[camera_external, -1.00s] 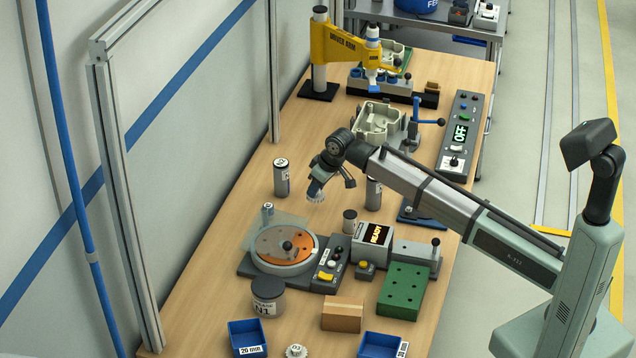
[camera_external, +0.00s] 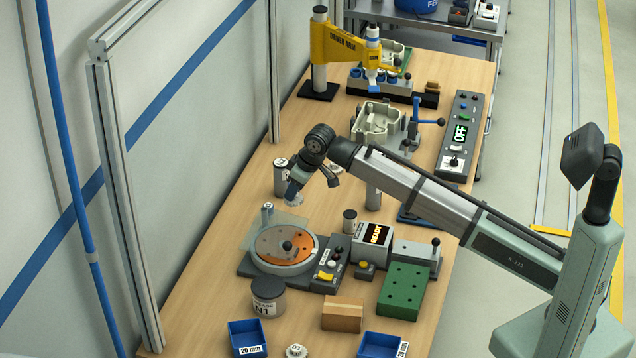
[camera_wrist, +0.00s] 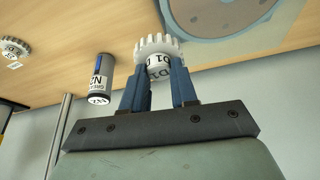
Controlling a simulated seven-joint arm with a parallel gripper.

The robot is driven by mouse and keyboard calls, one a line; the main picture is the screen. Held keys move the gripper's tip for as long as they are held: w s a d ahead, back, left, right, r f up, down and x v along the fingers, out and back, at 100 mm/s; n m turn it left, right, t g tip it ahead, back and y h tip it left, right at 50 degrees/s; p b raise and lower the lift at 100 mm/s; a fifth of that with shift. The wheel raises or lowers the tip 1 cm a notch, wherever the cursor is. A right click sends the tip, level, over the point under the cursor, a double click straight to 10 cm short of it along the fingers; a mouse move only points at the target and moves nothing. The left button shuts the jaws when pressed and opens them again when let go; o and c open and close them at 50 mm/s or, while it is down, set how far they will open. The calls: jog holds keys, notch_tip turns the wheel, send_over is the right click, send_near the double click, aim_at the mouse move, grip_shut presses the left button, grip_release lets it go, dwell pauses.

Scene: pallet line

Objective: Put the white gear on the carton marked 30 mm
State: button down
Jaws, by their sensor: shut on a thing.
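My gripper (camera_external: 291,194) is shut on a white gear (camera_wrist: 142,48), which also shows small in the external view (camera_external: 294,200). The gear has a marked hub between the two blue fingers in the wrist view. It is held in the air behind the turntable. A brown carton (camera_external: 342,318) sits at the front of the table, with no readable mark. A blue bin (camera_external: 247,338) is labelled 20 mm. A second blue bin (camera_external: 380,346) has a label too small to read surely. Another white gear (camera_external: 296,351) lies between the bins.
A turntable with an orange disc (camera_external: 270,246) stands in front of my gripper. A grey cylinder (camera_external: 281,178) stands close behind it. Another gear (camera_wrist: 14,50) shows in the wrist view.

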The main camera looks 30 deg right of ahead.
jog(key=s+a+r+n, duration=0.2)
jog(key=s+a+r, duration=0.2)
jog(key=s+a, duration=0.6)
jog(key=n+g+y, duration=0.1)
jog(key=n+g, duration=0.5)
jog(key=n, duration=0.8)
send_over(340, 309)
jog(key=d, duration=0.2)
jog(key=shift+w+a+f, duration=0.1)
jog(key=shift+w+f, duration=0.05)
jog(key=shift+f, duration=1.4)
jog(key=shift+w+f, duration=0.15)
jog(key=shift+f, duration=1.35)
jog(key=shift+w+a+f, duration=0.1)
jog(key=shift+w+f, duration=0.05)
jog(key=shift+f, duration=1.4)
jog(key=shift+f, duration=0.15)
jog(key=c, duration=0.9)
grip_release()
